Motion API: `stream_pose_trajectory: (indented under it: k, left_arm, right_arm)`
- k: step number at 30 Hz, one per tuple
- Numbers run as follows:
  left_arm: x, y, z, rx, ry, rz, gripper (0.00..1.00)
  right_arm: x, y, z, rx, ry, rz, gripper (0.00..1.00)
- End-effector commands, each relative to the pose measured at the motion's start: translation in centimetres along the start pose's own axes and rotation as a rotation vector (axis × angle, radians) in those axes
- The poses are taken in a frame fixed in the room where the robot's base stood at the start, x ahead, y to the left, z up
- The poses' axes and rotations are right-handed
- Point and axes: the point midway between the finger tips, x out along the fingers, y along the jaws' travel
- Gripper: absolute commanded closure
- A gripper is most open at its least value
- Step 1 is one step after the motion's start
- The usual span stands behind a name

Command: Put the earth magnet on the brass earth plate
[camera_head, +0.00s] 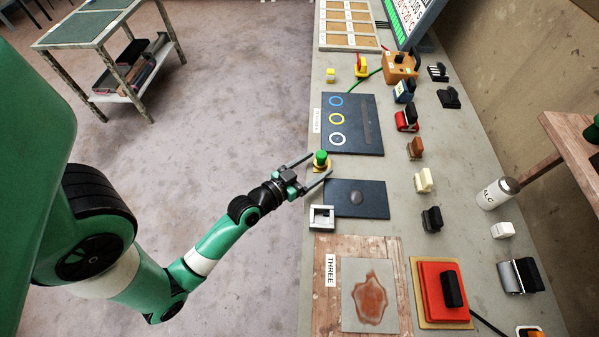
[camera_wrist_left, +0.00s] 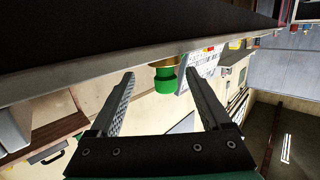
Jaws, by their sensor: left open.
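A green round-topped piece (camera_head: 321,156) stands on a brass-yellow base (camera_head: 319,168) at the bench's left edge; I take it for the earth magnet, but cannot tell whether the base is its own or a separate plate. My left gripper (camera_head: 320,164) is open, with a finger on each side of the green piece and no clear contact. In the left wrist view, the green piece (camera_wrist_left: 165,83) and brass rim (camera_wrist_left: 164,64) show between and beyond the fingertips (camera_wrist_left: 170,75). A small yellow block (camera_head: 330,75) lies farther up the bench. My right gripper is out of view.
A dark board with coloured rings (camera_head: 365,140) and a dark plate (camera_head: 375,198) flank the gripper. A pale square frame (camera_head: 321,218) sits close below it. A red-and-yellow piece (camera_head: 361,66) has a green cable to a wooden box (camera_head: 399,66). Several blocks line the bench's right.

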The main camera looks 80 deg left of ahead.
Motion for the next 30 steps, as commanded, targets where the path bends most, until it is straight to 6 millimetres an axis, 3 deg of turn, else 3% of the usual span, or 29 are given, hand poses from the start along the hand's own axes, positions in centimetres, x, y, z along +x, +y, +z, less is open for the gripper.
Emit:
stream_pose_trajectory:
  k: [6,13,26,29,30]
  left_arm:
    - [-5.5,-0.1,0.3,-0.003,-0.003,-0.003,0.18]
    - [-8.4,-0.1,0.1,0.0,0.0,-0.002,0.18]
    - [-8.4,0.1,-0.3,0.003,0.007,0.005,0.18]
    - [-6.8,0.9,-2.5,0.024,0.057,0.042,0.18]
    - [-5.7,1.7,-4.2,0.038,0.093,0.07,0.18]
  right_arm:
    - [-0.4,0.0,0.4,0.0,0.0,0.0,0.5]
    - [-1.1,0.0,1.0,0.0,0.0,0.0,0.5]
    - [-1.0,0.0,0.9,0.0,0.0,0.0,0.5]
    - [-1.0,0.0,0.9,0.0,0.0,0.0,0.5]
    - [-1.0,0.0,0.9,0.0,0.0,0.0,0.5]
